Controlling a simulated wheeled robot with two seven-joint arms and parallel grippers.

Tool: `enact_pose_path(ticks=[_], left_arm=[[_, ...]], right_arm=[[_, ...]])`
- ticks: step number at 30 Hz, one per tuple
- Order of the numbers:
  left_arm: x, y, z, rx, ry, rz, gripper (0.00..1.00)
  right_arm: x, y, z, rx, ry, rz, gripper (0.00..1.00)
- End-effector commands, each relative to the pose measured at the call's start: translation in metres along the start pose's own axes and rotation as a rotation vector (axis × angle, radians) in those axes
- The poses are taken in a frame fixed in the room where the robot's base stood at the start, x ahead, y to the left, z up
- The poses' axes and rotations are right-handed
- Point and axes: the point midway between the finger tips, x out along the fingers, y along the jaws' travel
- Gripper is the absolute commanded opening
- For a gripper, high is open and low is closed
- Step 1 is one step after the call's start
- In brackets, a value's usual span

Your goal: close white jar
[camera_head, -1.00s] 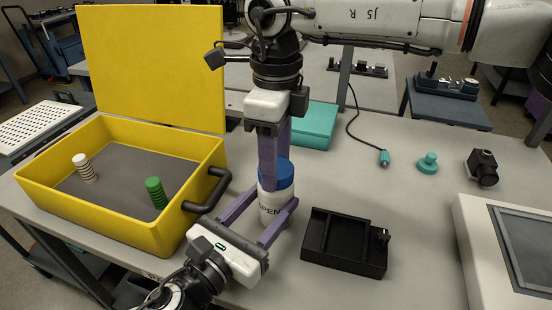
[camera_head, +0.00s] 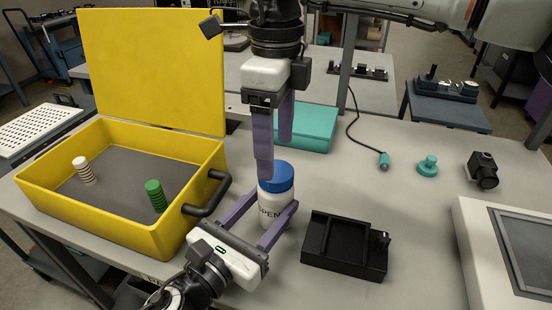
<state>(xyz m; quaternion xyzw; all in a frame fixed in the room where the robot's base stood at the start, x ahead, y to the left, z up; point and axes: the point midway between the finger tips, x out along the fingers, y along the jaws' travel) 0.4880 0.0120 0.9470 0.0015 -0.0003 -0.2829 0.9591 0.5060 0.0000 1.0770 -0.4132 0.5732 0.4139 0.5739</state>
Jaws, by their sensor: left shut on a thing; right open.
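The white jar (camera_head: 272,206) stands upright on the grey table in the middle of the view, with dark lettering on its side. A blue lid (camera_head: 277,177) sits on its top. My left gripper (camera_head: 277,222), coming in low from the left, is shut on the white jar, one purple finger on each side. My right gripper (camera_head: 274,158) points down from above. Its purple fingers are apart and empty, with the tips just above and behind the blue lid. One finger overlaps the lid's left edge in the picture, and I cannot tell whether they touch.
A yellow case (camera_head: 120,235) with its lid raised stands at left, holding a white stack (camera_head: 84,171) and a green stack (camera_head: 155,195). A black tray (camera_head: 345,262) lies right of the jar. A teal box (camera_head: 305,128) is behind.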

Motion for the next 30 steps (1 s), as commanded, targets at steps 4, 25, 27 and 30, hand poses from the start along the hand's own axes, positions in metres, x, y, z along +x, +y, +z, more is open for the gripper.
enact_pose_path(ticks=[4, 25, 27, 30], left_arm=[[0.0, 0.0, 0.0, 0.001, 0.0, 0.001, 0.0], [0.0, 0.0, 0.0, 0.001, 0.0, 0.0, 0.61], [0.0, 0.0, 0.0, 0.001, 0.0, 0.0, 0.72], [0.0, 0.0, 0.0, 0.0, 0.0, 0.0, 0.72]], right_arm=[[-0.034, 0.0, 0.001, 0.002, -0.004, -0.001, 0.7], [-0.075, 0.0, 0.0, 0.0, 0.0, 0.001, 0.7], [-0.075, 0.0, 0.0, 0.0, 0.0, 0.001, 0.7], [-0.075, 0.0, 0.0, 0.0, 0.0, 0.001, 0.7]])
